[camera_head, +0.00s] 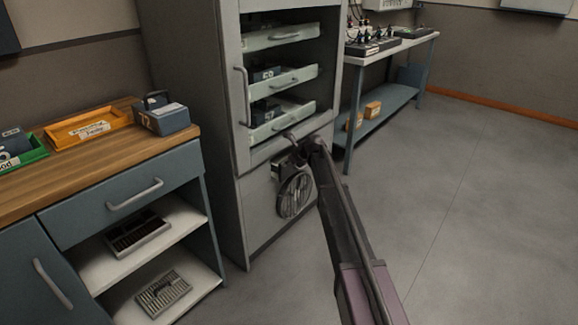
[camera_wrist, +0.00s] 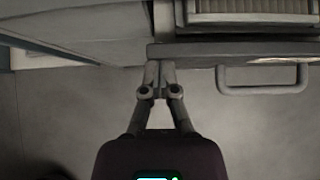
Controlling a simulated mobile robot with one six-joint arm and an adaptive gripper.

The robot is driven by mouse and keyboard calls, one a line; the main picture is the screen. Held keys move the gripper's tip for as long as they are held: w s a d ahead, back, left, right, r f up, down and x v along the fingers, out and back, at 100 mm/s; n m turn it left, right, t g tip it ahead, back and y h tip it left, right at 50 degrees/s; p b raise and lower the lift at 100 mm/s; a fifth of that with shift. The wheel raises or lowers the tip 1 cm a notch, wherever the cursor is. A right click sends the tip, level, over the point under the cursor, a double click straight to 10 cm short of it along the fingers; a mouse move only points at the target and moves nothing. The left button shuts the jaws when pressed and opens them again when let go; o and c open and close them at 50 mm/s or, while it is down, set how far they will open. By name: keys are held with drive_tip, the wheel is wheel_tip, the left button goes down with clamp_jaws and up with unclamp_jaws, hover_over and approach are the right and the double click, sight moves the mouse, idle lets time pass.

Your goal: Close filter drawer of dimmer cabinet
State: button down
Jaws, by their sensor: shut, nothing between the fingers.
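The dimmer cabinet (camera_head: 240,215) is a tall grey unit with an open upper bay and a round fan grille low on its front. In the wrist view, the filter drawer (camera_wrist: 235,49) stands out at the upper right, with a ribbed filter (camera_wrist: 250,6) behind its front panel and a looped handle (camera_wrist: 262,88). My gripper (camera_head: 310,148) is at the cabinet's lower front, partly covering the drawer area.
Several pale shelf drawers (camera_head: 285,80) fill the upper bay. A wooden-topped bench (camera_head: 60,190) with an orange tray (camera_head: 85,130) stands on the left. A blue-legged table (camera_head: 395,43) with equipment is at the back right. The floor (camera_head: 470,180) to the right is clear.

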drive_tip(key=shift+d, duration=0.15)
drive_tip(key=shift+d, duration=0.1)
drive_tip(key=s+d+f+p+v, duration=0.1)
drive_tip(key=f+p+v, duration=0.1)
drive_tip(key=p+v, duration=0.5)
drive_tip(key=v, duration=0.6)
idle(0.5)
drive_tip(key=shift+s+d+f, duration=0.1)
drive_tip(key=shift+s, duration=0.05)
drive_tip(key=s+d+f+n+g+h, duration=0.1)
drive_tip(key=s+d+n+g+h, duration=0.1)
drive_tip(key=s+n, duration=0.6)
drive_tip(key=s+d+f+n+g+h, duration=0.1)
drive_tip(key=s+n, duration=0.8)
drive_tip(key=s, duration=1)
drive_tip(key=s+d+f+n+g+h, duration=0.2)
drive_tip(key=s+n, duration=0.6)
drive_tip(key=s, duration=0.5)
drive_tip(key=d+f+h, duration=0.1)
drive_tip(key=d+h, duration=0.1)
drive_tip(key=d, duration=0.1)
drive_tip(key=shift+s+d+f+n+g, duration=0.2)
drive_tip(key=shift+s+d+n+g, duration=0.1)
drive_tip(key=shift+d+n, duration=0.1)
